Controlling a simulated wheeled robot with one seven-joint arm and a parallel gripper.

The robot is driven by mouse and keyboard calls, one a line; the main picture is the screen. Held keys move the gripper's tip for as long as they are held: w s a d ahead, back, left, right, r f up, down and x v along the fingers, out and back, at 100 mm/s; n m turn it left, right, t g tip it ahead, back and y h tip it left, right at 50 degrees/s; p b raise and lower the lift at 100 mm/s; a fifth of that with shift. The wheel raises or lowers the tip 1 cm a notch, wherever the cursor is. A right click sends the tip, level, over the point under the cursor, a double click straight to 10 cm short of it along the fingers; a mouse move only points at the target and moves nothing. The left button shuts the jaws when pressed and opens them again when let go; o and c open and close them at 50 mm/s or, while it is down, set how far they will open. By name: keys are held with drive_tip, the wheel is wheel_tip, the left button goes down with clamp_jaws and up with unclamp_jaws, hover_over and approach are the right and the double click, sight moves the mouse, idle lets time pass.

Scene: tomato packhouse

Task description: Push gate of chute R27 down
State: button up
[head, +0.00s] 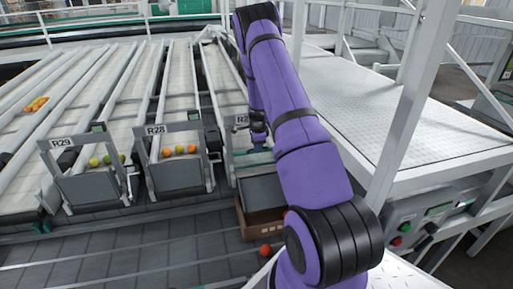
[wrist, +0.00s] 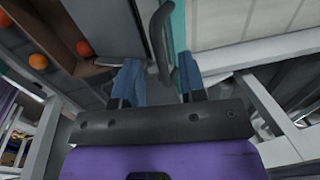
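Chute R27 (head: 232,138) is right of chute R28, its label partly hidden behind my arm. Its grey gate (head: 262,192) appears swung low, sloping out over a brown box (head: 250,225); my arm hides its right part. My gripper (head: 258,143) is at the top of this chute's end frame. In the wrist view, my gripper's blue fingers (wrist: 160,80) are apart, with a dark curved handle (wrist: 160,32) between them. I cannot tell whether either finger touches it.
The gates of chutes R28 (head: 178,174) and R29 (head: 92,187) stand upright with tomatoes behind them. A white post (head: 405,120) and raised walkway (head: 400,105) stand right of my arm.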

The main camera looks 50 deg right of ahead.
wheel_tip(320, 180, up, 9)
drive_tip(key=s, duration=0.1)
drive_tip(key=shift+s+a, duration=0.25)
drive_tip(key=shift+a, duration=0.2)
drive_tip(key=shift+s+f, duration=0.1)
